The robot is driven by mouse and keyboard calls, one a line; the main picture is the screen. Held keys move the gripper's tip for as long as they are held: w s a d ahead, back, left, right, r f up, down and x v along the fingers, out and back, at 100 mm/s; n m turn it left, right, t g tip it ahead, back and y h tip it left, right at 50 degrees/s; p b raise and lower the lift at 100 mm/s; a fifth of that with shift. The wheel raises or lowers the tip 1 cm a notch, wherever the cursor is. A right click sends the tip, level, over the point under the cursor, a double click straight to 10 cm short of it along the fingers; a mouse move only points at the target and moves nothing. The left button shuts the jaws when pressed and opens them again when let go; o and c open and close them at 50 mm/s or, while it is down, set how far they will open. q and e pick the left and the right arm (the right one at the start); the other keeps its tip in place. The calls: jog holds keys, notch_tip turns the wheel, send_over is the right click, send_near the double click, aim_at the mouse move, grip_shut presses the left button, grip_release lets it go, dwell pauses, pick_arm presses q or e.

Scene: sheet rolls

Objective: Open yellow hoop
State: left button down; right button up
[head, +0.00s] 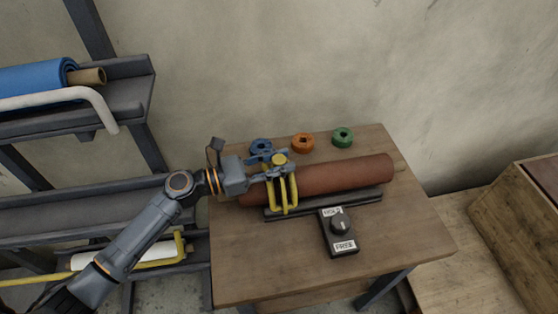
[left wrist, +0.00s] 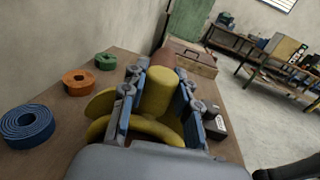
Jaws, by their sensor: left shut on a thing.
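The yellow hoop (head: 284,196) curves around the left part of a red-brown roll (head: 345,177) on the wooden table. Its upright yellow knob (left wrist: 158,92) stands large between my fingers in the left wrist view. My left gripper (head: 276,164) is shut on this knob from the left, with one blue-padded finger on each side. The roll lies in a dark cradle (head: 335,204). The gripper partly hides the hoop's top, so I cannot tell whether its catch is fastened. My right gripper is not in view.
Blue (head: 261,146), orange (head: 303,142) and green (head: 343,137) tape coils lie along the table's back edge. A dark knob box (head: 340,232) labelled FREE stands in front of the cradle. A rack (head: 70,215) with rolls stands left, a wooden crate (head: 520,220) right. The table's front right is clear.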

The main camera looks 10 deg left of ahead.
pick_arm(q)
jog(key=shift+w+r+p, duration=0.2)
jog(key=shift+r+p, duration=0.05)
jog(key=shift+p, duration=0.25)
jog(key=w+n+p, duration=0.1)
jog(key=p, duration=0.1)
jog(key=w+r+n+p, duration=0.1)
jog(key=p, duration=0.1)
jog(key=w+a+n+p, duration=0.1)
jog(key=n+p, duration=0.1)
jog(key=shift+w+a+r, duration=0.1)
jog(key=shift+w+r, duration=0.2)
jog(key=shift+r, duration=0.05)
jog(key=shift+w+a+n+g+y+p, duration=0.15)
jog(key=shift+w+n+g+y+p, duration=0.15)
jog(key=shift+w+n+p, duration=0.3)
jog(key=shift+w+a+f+n+p, duration=0.1)
jog(key=shift+w+a+n+p, duration=0.1)
jog(key=shift+w+n+p, duration=0.2)
jog(key=shift+w+a+f+n+p, duration=0.1)
jog(key=shift+w+a+n+p, duration=0.05)
jog(key=shift+w+n+p, duration=0.2)
